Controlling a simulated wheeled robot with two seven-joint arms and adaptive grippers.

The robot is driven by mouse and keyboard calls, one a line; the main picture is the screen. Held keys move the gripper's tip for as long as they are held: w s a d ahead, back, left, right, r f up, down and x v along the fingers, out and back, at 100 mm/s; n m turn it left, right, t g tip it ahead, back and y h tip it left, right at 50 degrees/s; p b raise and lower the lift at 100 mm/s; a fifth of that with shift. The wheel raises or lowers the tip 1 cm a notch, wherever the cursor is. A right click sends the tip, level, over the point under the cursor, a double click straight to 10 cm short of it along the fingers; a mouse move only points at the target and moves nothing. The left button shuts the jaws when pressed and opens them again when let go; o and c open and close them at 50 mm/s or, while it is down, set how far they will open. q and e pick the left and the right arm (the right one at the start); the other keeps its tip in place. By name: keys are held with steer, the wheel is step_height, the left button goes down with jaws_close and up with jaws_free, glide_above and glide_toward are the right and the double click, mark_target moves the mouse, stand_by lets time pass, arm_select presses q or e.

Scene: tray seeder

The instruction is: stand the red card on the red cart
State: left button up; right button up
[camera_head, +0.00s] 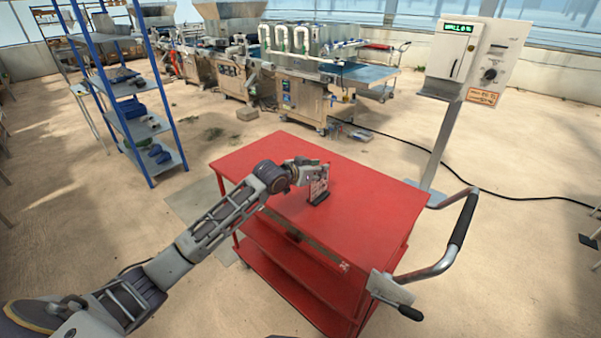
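The red cart (375,205) stands in front of me, with a flat red top, a lower shelf and a handle at its right end. A small card (319,187) with a pale and reddish face stands upright in a dark foot (319,198) on the middle of the cart top. My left gripper (318,170) is at the card's upper edge, reaching in from the left. The fingers and the card overlap here, so whether they are shut on it is too small to tell. My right gripper is not in view.
The grey cart handle (452,245) juts out at the right. A control box (474,58) on a post stands behind the cart. A blue shelf rack (130,95) is at the back left, and the seeder machine (305,85) is behind. The cart top around the card is clear.

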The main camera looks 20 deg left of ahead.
arm_select(q)
steer(key=v, duration=1)
steer(key=shift+s, duration=0.2)
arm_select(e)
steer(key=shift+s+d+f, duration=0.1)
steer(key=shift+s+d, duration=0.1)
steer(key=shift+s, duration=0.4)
arm_select(q)
steer(key=shift+r, duration=0.1)
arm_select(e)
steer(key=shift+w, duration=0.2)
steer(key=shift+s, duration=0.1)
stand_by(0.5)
